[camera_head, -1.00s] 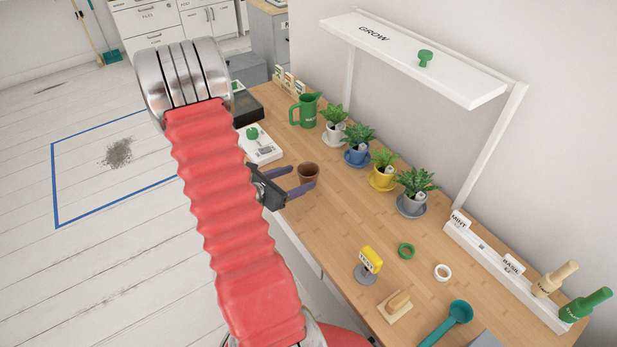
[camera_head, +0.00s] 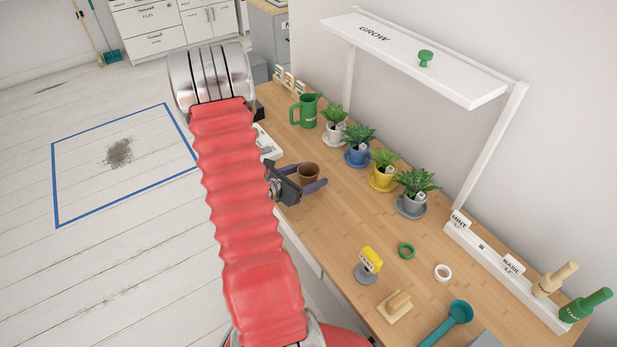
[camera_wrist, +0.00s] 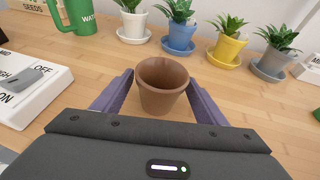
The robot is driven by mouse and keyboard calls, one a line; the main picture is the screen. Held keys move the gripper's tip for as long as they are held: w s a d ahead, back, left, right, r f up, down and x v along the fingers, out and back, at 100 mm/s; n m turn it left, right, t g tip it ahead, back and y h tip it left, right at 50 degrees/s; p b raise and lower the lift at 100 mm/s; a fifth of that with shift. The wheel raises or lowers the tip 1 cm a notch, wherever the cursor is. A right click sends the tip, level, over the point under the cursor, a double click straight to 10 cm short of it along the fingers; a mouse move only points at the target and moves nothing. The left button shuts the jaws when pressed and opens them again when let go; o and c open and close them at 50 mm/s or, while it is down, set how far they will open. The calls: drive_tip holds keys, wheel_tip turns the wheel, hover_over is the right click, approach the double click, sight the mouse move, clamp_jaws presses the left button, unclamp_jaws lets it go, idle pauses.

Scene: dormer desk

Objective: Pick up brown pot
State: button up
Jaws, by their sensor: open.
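The brown pot (camera_head: 309,174) stands upright and empty on the wooden desk, near its front edge. In the wrist view the brown pot (camera_wrist: 162,86) sits between the two purple fingers of my gripper (camera_wrist: 162,100). My gripper (camera_head: 318,178) is open, with one finger on each side of the pot. Small gaps seem to show between the fingers and the pot's wall. The pot's far lower side is hidden.
Potted plants in white, blue, yellow and grey pots (camera_head: 411,204) stand in a row behind the brown pot. A green watering jug (camera_head: 307,111) stands at the back left.

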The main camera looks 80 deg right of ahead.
drive_tip(key=shift+c, duration=0.6)
drive_tip(key=c, duration=0.9)
